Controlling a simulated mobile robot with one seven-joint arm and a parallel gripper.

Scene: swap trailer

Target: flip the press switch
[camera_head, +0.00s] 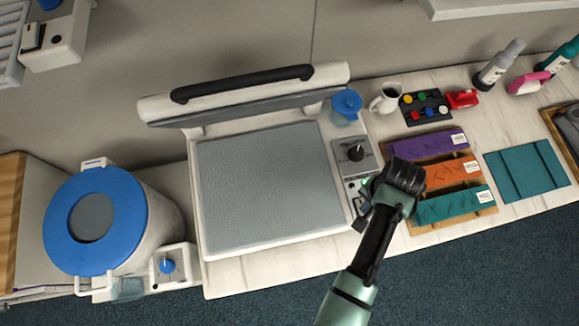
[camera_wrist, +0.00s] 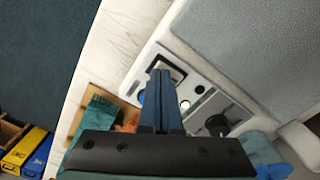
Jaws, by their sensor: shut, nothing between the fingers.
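The heat press (camera_head: 265,185) stands open, its grey pad facing up. The press switch (camera_wrist: 175,68) is a dark rocker in a pale frame on the control panel along the press's side, clearest in the wrist view. A small green light (camera_wrist: 185,104) glows near it, beside a black dial (camera_wrist: 217,124). My gripper (camera_wrist: 160,74) is shut and empty, its fingertips over the near part of the switch. I cannot tell whether they touch it. In the head view my gripper (camera_head: 363,217) is beside the panel, and my wrist hides part of this area.
A wooden tray with purple, orange and teal pieces (camera_head: 455,203) lies right of the panel. A teal folded cloth (camera_head: 527,170) is farther right. A white mug (camera_head: 386,97) and a blue-lidded jar (camera_head: 346,105) stand behind. A blue-lidded drum (camera_head: 130,200) stands left of the press.

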